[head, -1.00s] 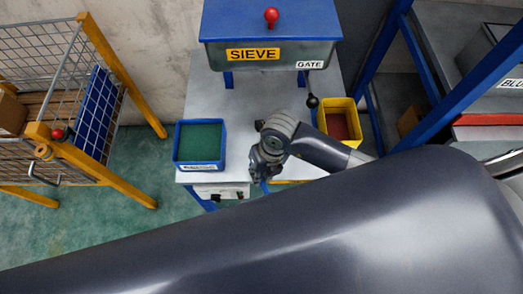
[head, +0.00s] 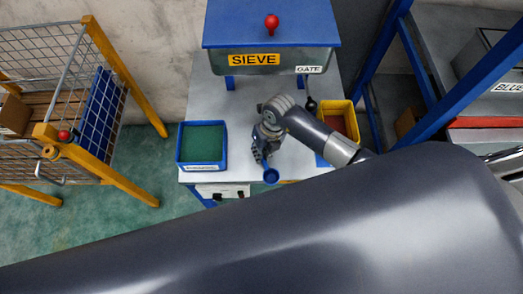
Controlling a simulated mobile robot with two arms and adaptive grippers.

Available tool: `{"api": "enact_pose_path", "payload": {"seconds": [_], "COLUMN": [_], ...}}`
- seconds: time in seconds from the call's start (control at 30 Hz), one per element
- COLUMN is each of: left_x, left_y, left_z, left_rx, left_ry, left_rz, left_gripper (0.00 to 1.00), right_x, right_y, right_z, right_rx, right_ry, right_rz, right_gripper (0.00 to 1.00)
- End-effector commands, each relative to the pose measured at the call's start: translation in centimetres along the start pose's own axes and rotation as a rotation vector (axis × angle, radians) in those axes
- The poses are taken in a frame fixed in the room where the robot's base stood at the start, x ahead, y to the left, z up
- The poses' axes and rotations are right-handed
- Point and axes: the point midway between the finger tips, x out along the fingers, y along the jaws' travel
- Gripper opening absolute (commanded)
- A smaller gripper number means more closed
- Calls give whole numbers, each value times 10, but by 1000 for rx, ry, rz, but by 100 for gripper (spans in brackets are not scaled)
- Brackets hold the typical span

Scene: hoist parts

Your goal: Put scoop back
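The scoop shows as a small round blue cup (head: 271,176) at the front edge of the grey work table (head: 255,105). My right gripper (head: 263,158) is just above the cup in the picture, pointing down, and appears shut on the scoop. The handle and exact finger contact are too small and hidden to see. A blue bin with a green filling (head: 203,143) stands left of the gripper, apart from it. A yellow bin with a reddish filling (head: 338,118) stands to the right, beyond my forearm. My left gripper is not in view.
The blue and grey sieve box (head: 270,62) with a red knob (head: 271,22) stands behind, its gate lever (head: 310,100) hanging at the right. A yellow-framed wire cage (head: 75,110) is at left, a blue rack (head: 370,70) at right. My large dark arm link covers the foreground.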

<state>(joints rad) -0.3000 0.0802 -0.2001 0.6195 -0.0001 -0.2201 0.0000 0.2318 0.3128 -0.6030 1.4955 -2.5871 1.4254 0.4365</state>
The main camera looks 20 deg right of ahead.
Motion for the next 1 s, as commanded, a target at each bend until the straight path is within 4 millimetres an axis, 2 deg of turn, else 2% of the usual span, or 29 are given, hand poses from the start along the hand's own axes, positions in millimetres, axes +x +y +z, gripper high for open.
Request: {"api": "enact_pose_path", "payload": {"seconds": [0.23, 0.27, 0.3, 0.33, 0.63, 0.77, 0.87, 1.0], "left_x": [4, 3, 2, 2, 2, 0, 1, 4], "left_y": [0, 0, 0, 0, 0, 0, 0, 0], "left_z": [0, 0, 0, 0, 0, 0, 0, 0], "left_rx": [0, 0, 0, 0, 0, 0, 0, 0], "left_ry": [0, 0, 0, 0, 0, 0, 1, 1], "left_rz": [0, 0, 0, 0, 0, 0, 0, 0], "left_gripper": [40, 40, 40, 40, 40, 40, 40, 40], "right_x": [4, 3, 3, 3, 2, -4, -18, -47], "right_y": [-1, -1, -1, 0, 0, 0, 0, -1], "right_z": [0, 0, 0, 0, 0, 1, 1, 2], "right_rx": [0, 0, 0, 0, 0, 0, -1, -2], "right_ry": [0, 0, 0, 0, 0, -2, -4, -6], "right_rz": [-1, -1, -1, -1, 0, 0, -1, -1], "right_gripper": [0, 20, 30, 34, 34, 34, 34, 34]}}
